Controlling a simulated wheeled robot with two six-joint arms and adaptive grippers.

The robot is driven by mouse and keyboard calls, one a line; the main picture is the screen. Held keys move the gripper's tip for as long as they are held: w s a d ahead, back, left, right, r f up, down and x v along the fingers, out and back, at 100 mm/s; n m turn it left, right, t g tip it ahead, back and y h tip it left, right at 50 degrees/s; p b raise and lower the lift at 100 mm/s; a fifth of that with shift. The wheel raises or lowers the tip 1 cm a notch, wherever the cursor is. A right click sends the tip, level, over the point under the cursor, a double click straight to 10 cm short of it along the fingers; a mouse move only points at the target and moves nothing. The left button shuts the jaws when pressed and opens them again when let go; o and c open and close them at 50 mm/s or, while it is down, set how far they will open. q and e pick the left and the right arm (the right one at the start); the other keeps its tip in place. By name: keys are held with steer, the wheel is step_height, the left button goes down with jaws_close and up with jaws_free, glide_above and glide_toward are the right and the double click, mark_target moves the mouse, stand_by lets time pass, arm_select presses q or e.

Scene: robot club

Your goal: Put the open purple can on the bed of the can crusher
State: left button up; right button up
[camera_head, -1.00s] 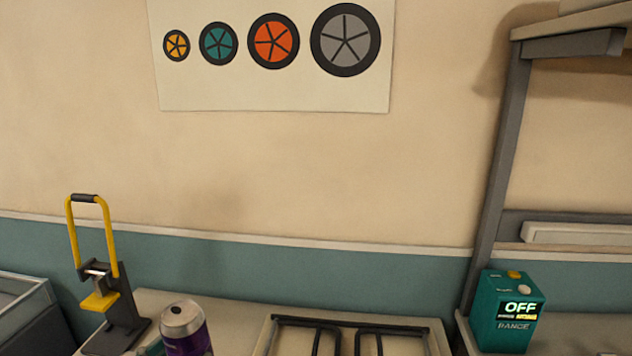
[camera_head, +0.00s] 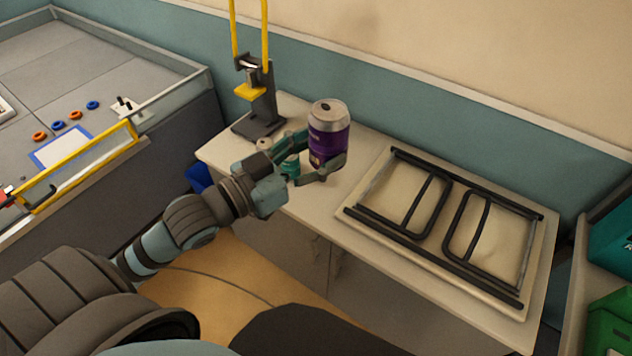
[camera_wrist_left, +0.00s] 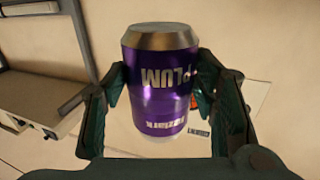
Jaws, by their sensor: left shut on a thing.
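The purple can (camera_head: 328,136) has a silver top with a dark opening. My left gripper (camera_head: 310,160) is shut on it and holds it upright above the cabinet top. The left wrist view shows the can (camera_wrist_left: 159,90) between both fingers, its lettering upside down. The can crusher (camera_head: 259,100) stands at the back left corner of the cabinet top, left of the can and apart from it. It has a dark base and post, a yellow press plate and a raised yellow handle. My right gripper is not in view.
A folded black frame on a board (camera_head: 450,225) covers the right part. A walled table with a yellow rail (camera_head: 85,165) stands at left.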

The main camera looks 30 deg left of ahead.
arm_select(q)
steer(key=w+a+n+t+y+p, duration=0.1)
steer(key=w+a+n+y+p, duration=0.15)
steer(key=w+a, duration=0.4)
steer(key=w+a+n+t+y+p, duration=0.1)
steer(key=w+a+n+y, duration=0.15)
steer(key=w, duration=0.75)
steer(key=w+a+f+y, duration=0.1)
steer(key=a+f+y, duration=0.1)
steer(key=f, duration=0.3)
steer(key=w+a+f+n+y, duration=0.1)
steer(key=w+a+f+y, duration=0.1)
steer(key=f, duration=0.4)
steer(key=shift+a+f, duration=0.25)
steer(key=shift+f, duration=0.05)
steer(key=shift+w, duration=0.1)
